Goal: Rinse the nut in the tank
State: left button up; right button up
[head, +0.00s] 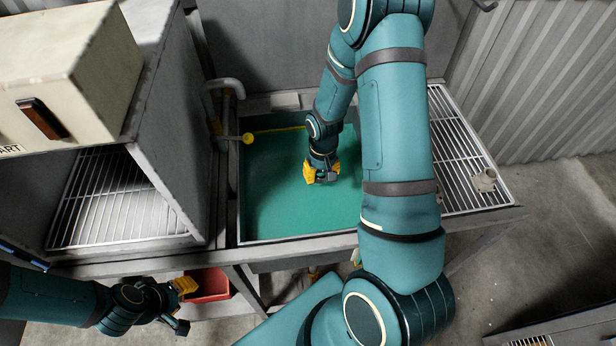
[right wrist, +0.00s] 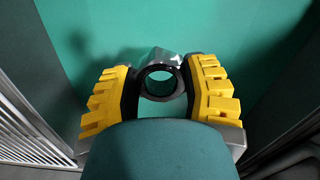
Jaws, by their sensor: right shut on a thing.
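My right gripper (head: 322,176) reaches down over the green liquid in the tank (head: 300,240). In the right wrist view my right gripper (right wrist: 165,95) is shut on the nut (right wrist: 159,56), a dark, shiny metal ring between two yellow-padded fingers. The nut's hole faces the wrist camera, with green behind it. In the head view the gripper hides the nut, and I cannot tell whether the nut touches the liquid. My left gripper (head: 185,306) is open and empty, low at the left in front of the bench.
A wire rack (head: 465,150) with a small grey fitting (head: 485,180) lies right of the tank. A yellow-ended rod (head: 249,138) and a pipe (head: 228,84) stand at its left rim. An open cabinet (head: 180,130) is further left, a red bin (head: 210,286) below.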

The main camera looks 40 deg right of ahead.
aim_at(321, 173)
jog(key=shift+r+p, duration=2.5)
jog(key=shift+r, duration=1.45)
